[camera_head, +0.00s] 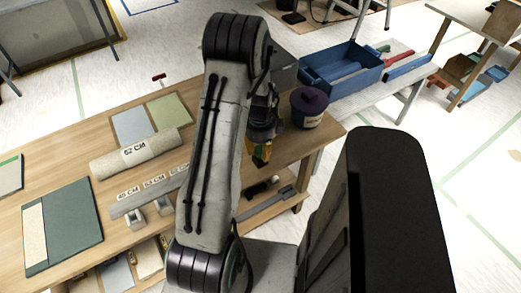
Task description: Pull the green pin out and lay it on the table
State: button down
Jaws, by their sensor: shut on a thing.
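My gripper (261,150) is beyond my arm, over the right part of the wooden table (60,170), left of a purple-lidded tub. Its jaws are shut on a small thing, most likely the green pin. Yellow and dark patches show at the fingertips, but the pin cannot be made out clearly. My arm hides part of the table and whatever the pin sits in. I cannot tell whether the gripped thing touches the table.
The purple-lidded tub (309,107) stands close right of my gripper. A paper roll marked 62 CM (136,154), a grey marked bar (150,191) and a dark green board (75,226) lie on the left. A blue toolbox (341,70) stands on a bench behind.

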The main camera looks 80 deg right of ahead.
aim_at(261, 149)
jog(key=shift+r+p, duration=1.5)
jog(key=shift+r, duration=1)
jog(key=shift+r+p, duration=1.25)
jog(key=shift+r, duration=0.75)
jog(key=shift+s, duration=0.15)
